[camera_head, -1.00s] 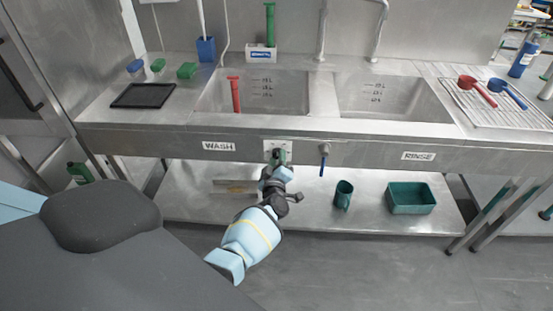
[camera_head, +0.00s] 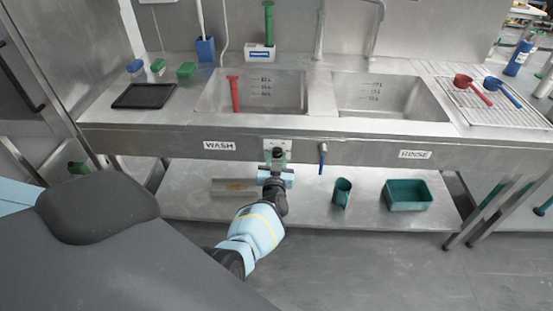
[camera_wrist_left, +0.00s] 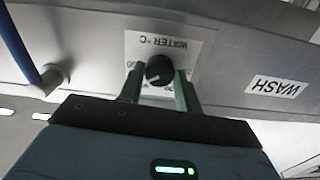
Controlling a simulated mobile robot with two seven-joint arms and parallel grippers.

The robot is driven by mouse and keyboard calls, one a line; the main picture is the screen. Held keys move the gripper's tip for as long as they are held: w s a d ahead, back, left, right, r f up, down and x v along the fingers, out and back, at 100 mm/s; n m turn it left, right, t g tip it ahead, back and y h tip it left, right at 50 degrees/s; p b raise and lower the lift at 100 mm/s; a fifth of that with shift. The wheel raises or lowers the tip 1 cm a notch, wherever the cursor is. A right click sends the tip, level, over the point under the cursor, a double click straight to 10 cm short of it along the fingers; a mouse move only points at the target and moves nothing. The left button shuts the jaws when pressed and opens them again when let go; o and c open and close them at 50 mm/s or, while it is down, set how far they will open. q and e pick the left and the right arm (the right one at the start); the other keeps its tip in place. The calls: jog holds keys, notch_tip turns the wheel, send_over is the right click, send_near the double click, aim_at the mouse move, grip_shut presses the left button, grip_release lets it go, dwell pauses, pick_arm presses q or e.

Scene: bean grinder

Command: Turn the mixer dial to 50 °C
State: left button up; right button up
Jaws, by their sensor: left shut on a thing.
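The black dial (camera_wrist_left: 158,70) sits on a white plate (camera_wrist_left: 166,45) marked "WATER °C", which appears upside down in the left wrist view. A short white mark shows on the dial's face, but its exact setting cannot be read. The plate (camera_head: 287,144) is on the sink's front panel in the head view, right of the WASH label. My left gripper (camera_wrist_left: 160,88) has its green fingers on either side of the dial, shut on it. In the head view my left gripper (camera_head: 277,158) reaches up to the plate and partly hides the dial. My right gripper is not in view.
A tap with a blue lever (camera_head: 322,158) sticks out of the panel just right of the plate. A lower shelf (camera_head: 300,208) with a green mug (camera_head: 341,192) and a green tub (camera_head: 408,194) lies below. The wash basin (camera_head: 275,95) is above.

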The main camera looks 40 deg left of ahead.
pick_arm(q)
jog(key=m, duration=0.3)
jog(key=shift+m, duration=1.8)
jog(key=o, duration=1)
jog(key=shift+c, duration=0.2)
jog(key=shift+s, duration=0.1)
